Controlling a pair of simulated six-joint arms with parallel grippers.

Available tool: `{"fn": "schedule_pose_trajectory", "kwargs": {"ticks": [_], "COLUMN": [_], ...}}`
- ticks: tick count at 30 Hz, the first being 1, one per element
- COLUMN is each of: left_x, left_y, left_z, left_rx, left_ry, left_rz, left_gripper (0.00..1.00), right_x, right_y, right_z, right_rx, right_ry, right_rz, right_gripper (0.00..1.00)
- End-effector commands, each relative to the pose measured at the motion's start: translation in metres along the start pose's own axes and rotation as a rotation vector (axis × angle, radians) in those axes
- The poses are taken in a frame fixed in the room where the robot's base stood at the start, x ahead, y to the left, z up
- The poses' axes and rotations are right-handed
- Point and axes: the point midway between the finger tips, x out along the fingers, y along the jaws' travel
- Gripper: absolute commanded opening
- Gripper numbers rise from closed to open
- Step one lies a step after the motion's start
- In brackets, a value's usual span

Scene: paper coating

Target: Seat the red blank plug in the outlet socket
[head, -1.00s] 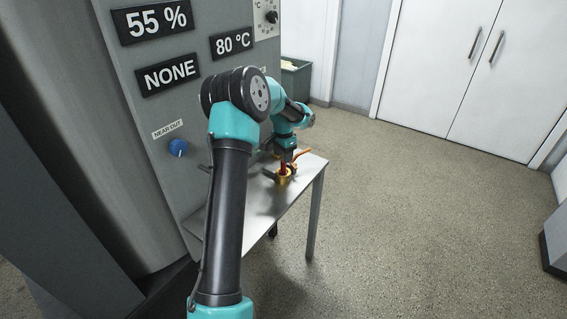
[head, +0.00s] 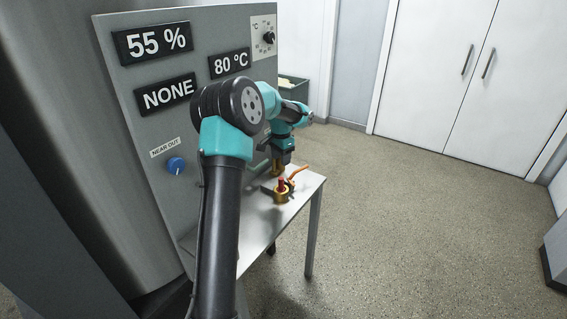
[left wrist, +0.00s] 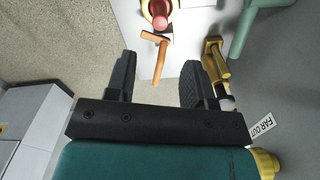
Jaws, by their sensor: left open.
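The red plug (head: 282,184) stands upright in a brass ring-like socket (head: 281,196) on the small metal table. In the left wrist view the red plug (left wrist: 159,22) shows at the top, inside the rim of the brass socket (left wrist: 147,13). I cannot tell how deep it sits. My left gripper (head: 279,160) is above the table, behind the plug and nearer the panel, apart from it. In the left wrist view my left gripper (left wrist: 155,72) has its fingers wide apart, with nothing held. My right gripper is not in view.
An orange handle (head: 298,172) is beside the socket. A brass fitting (left wrist: 216,62) is near my gripper's right finger in the left wrist view. The grey panel (head: 150,115) borders the table (head: 262,222).

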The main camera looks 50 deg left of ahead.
Motion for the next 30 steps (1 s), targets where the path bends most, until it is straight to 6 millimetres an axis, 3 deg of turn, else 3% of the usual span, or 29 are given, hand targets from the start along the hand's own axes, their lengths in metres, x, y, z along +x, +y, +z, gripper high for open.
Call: {"fn": "schedule_pose_trajectory", "kwargs": {"ticks": [7, 11, 14, 20, 24, 26, 30], "left_x": [0.006, 0.035, 0.076, 0.179, 0.238, 0.258, 0.292], "left_y": [0.004, 0.028, 0.065, 0.179, 0.263, 0.295, 0.362], "left_z": [-0.002, -0.011, -0.021, -0.021, 0.005, 0.022, 0.075], "left_rx": [0.003, 0.012, 0.019, -0.002, -0.047, -0.074, -0.142], "left_ry": [0.002, 0.013, 0.034, 0.078, 0.090, 0.092, 0.082], "left_rz": [0.005, 0.032, 0.074, 0.189, 0.263, 0.289, 0.332], "left_gripper": [0.48, 0.48, 0.48, 0.48, 0.48, 0.48, 0.48], "right_x": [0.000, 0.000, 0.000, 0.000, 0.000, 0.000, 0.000], "right_y": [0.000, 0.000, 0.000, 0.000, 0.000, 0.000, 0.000], "right_z": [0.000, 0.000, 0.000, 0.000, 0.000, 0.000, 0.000], "right_rx": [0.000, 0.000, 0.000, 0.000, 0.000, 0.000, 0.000], "right_ry": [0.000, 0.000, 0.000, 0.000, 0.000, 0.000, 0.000], "right_rz": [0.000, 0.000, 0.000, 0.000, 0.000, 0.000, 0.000], "right_gripper": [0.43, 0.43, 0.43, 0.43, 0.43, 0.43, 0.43]}}
